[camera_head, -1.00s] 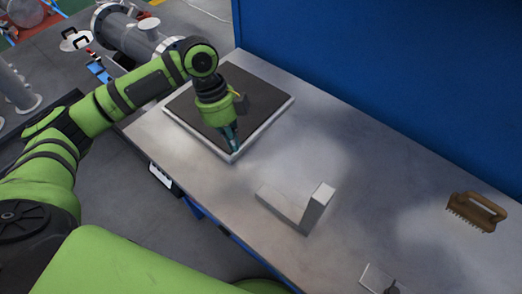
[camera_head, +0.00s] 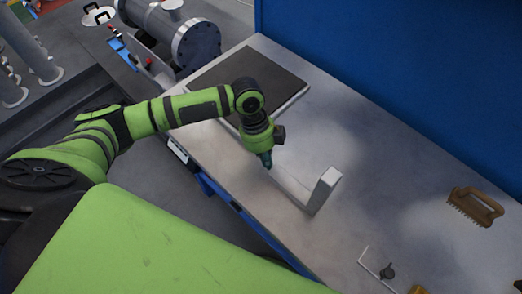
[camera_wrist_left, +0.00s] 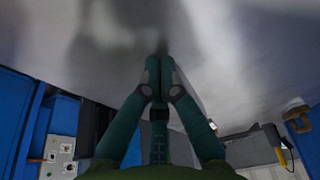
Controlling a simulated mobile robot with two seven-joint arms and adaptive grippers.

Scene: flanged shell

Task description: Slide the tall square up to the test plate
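The tall square (camera_head: 327,188) is a pale metal L-shape on the bench, with a thick upright leg and a thin low leg running back to the left. The test plate (camera_head: 292,98) is a dark square slab with a light rim, farther back on the bench. My left gripper (camera_head: 266,162) points down at the far-left end of the square's low leg, between it and the plate; contact cannot be told. In the left wrist view its fingers (camera_wrist_left: 159,68) are together with nothing visible between them. My arm hides part of the plate's front. My right gripper is not in view.
A wooden brush (camera_head: 474,206) lies at the right. A blue wall (camera_head: 400,70) bounds the bench behind. The bench between square and brush is clear.

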